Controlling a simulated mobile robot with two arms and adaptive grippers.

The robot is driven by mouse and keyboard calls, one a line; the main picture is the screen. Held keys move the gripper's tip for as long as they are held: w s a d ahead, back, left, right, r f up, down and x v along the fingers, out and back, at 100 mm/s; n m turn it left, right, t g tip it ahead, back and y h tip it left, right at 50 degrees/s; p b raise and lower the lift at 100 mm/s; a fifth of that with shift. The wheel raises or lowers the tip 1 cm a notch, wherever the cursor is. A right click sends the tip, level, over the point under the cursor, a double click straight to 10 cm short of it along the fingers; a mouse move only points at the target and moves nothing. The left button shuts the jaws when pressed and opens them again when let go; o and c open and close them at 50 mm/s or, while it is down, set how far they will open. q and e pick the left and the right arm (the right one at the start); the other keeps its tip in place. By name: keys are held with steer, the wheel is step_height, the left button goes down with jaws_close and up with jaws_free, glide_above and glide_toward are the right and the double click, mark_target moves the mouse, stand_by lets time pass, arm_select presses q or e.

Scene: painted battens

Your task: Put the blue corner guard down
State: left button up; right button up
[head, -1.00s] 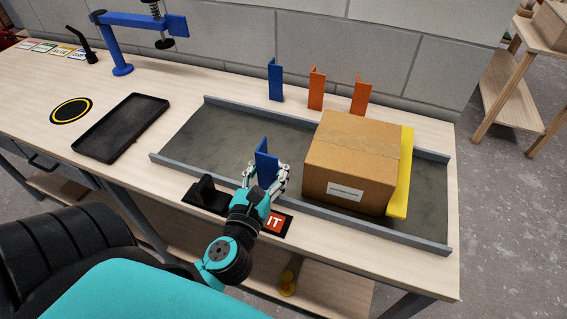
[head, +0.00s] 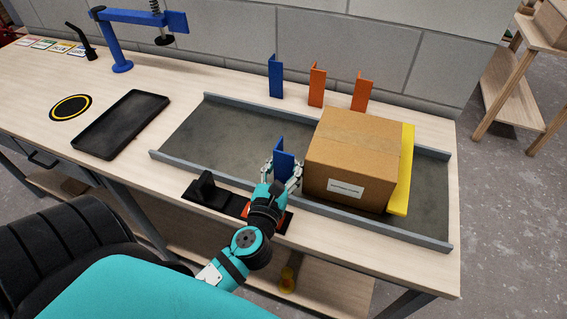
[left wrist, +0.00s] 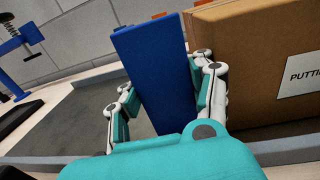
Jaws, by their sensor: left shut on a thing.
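The blue corner guard (head: 283,164) stands upright in my left gripper (head: 281,176), over the grey tray on the bench. In the left wrist view the guard (left wrist: 155,75) rises between the two fingers of the left gripper (left wrist: 163,95), which are shut on it. The guard is just left of the cardboard box (head: 352,160), close to its left side. The fingers hide the guard's lower end, so I cannot tell whether it touches the tray floor. The right gripper is not in view.
The grey tray (head: 215,133) has low raised rims. A yellow corner guard (head: 402,170) stands at the box's right side. A blue guard (head: 275,76) and two orange guards (head: 317,85) stand behind the tray. A black tray (head: 122,124) lies left. The tray's left part is clear.

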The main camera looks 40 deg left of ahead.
arm_select(q)
steer(key=o, duration=1.1)
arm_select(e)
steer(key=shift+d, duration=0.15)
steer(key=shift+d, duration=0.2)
arm_select(q)
steer(key=shift+r+p, duration=0.25)
steer(key=shift+p, duration=0.05)
steer(key=b+v, duration=0.1)
steer(key=v, duration=0.2)
steer(key=b+v, duration=0.2)
steer(key=v, duration=0.2)
steer(key=b+v, duration=0.1)
steer(key=v, duration=0.3)
steer(key=shift+s+f+b, duration=0.2)
steer(key=shift+f+b, duration=0.05)
steer(key=shift+b, duration=0.05)
steer(key=shift+s+d+r, duration=0.1)
steer(key=shift+s+r, duration=0.05)
steer(key=shift+s, duration=0.15)
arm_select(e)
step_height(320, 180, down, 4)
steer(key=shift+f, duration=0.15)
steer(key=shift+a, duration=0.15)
